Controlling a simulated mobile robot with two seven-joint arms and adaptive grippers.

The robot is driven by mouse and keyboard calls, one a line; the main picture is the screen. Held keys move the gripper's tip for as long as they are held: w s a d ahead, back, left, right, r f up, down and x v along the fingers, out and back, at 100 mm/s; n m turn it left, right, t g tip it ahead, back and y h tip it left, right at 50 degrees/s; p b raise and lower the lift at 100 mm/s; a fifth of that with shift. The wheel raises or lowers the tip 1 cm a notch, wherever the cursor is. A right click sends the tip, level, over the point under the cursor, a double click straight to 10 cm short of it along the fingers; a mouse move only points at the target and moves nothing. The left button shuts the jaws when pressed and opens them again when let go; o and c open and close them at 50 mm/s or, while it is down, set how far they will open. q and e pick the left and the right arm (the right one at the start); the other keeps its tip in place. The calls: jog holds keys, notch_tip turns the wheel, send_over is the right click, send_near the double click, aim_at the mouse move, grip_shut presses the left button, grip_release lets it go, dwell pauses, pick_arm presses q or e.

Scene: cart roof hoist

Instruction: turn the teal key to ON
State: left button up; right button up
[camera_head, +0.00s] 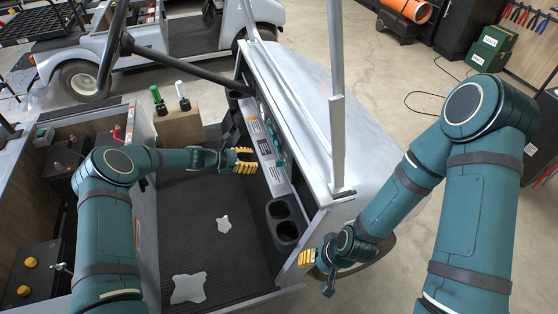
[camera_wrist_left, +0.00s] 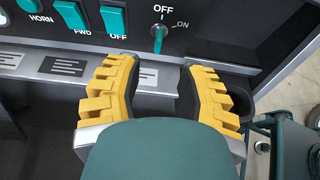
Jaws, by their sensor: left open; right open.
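The teal key (camera_wrist_left: 158,38) sits in the dark dash panel (camera_wrist_left: 230,30) in the left wrist view. It stands about upright, in line with the OFF label (camera_wrist_left: 163,8) above it; the ON label (camera_wrist_left: 182,25) is to its upper right. My left gripper (camera_wrist_left: 158,68) is open and empty, its yellow-padded fingers either side of and below the key in the picture, apart from it. In the head view my left gripper (camera_head: 244,160) is by the cart's dash, and the key is too small to single out. My right gripper (camera_head: 317,269) is open and empty beside the cart's front corner.
Teal rocker switches (camera_wrist_left: 113,20) line the panel left of the key. Below is a ledge with label plates (camera_wrist_left: 62,66). Cup holders (camera_head: 285,220) are in the dash's near end. A roof post (camera_head: 336,100) rises between my arms. The cart floor (camera_head: 190,220) has pale scraps on it.

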aim_at(279, 161)
pick_arm(q)
jog(key=b+x, duration=0.1)
jog(key=x, duration=1)
grip_shut()
